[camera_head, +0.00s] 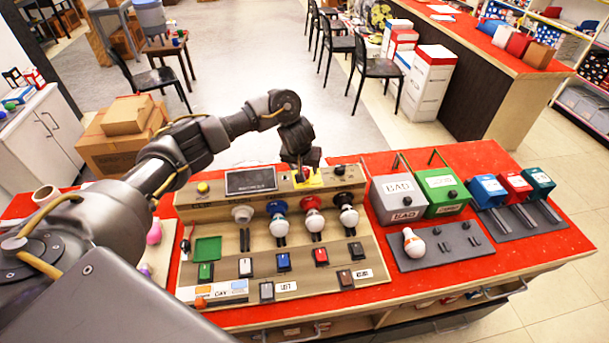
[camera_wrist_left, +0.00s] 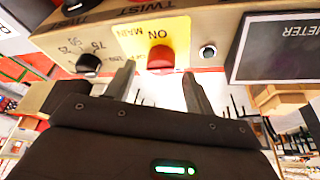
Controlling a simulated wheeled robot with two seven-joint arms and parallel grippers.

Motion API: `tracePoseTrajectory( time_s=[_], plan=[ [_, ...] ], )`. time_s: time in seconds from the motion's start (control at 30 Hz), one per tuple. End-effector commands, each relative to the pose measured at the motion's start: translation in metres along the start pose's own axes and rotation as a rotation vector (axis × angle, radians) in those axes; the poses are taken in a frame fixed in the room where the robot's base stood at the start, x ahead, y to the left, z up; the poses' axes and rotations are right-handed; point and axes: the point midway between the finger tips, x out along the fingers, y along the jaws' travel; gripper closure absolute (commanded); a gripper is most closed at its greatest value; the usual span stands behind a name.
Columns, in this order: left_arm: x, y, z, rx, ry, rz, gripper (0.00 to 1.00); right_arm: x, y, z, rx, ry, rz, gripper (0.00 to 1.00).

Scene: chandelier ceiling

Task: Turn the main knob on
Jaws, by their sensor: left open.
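The main knob (camera_wrist_left: 160,58) is red and sits on a yellow label (camera_wrist_left: 135,32) reading "MAIN" and "ON" in the left wrist view. In the head view the yellow label (camera_head: 312,180) is at the back of the wooden test board (camera_head: 215,220), and the knob is mostly hidden by my gripper. My left gripper (camera_wrist_left: 159,72) is open, with one finger on each side of the knob and gaps between the fingers and the knob. In the head view my left gripper (camera_head: 301,160) is over the label from behind. My right gripper is not in view.
A dark meter panel (camera_head: 251,180) is left of the knob in the head view, and a black dial (camera_wrist_left: 88,63) is near it in the wrist view. Several bulbs (camera_head: 314,220) stand on the board in front. Grey (camera_head: 397,198) and green (camera_head: 442,190) boxes stand to the right.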

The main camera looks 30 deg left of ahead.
Motion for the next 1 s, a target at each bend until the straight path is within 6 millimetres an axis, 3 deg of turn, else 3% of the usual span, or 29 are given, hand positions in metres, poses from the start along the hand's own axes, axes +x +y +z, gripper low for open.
tracePoseTrajectory(
  time_s=[0.17, 0.4, 0.53, 0.87, 1.0],
  plan=[
    [0.018, 0.001, 0.0, 0.0, -0.001, 0.0, 0.46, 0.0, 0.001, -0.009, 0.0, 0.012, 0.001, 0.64],
    [0.024, 0.001, -0.001, 0.001, 0.002, 0.0, 0.46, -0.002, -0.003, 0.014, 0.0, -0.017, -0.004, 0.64],
    [0.024, 0.001, -0.001, 0.001, 0.001, 0.0, 0.46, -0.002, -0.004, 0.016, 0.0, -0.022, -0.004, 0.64],
    [0.024, 0.001, -0.001, 0.001, 0.002, 0.001, 0.88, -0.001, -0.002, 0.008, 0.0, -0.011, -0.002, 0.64],
    [0.024, 0.0, -0.001, 0.004, 0.001, 0.002, 0.9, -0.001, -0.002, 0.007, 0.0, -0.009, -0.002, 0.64]
  ],
)
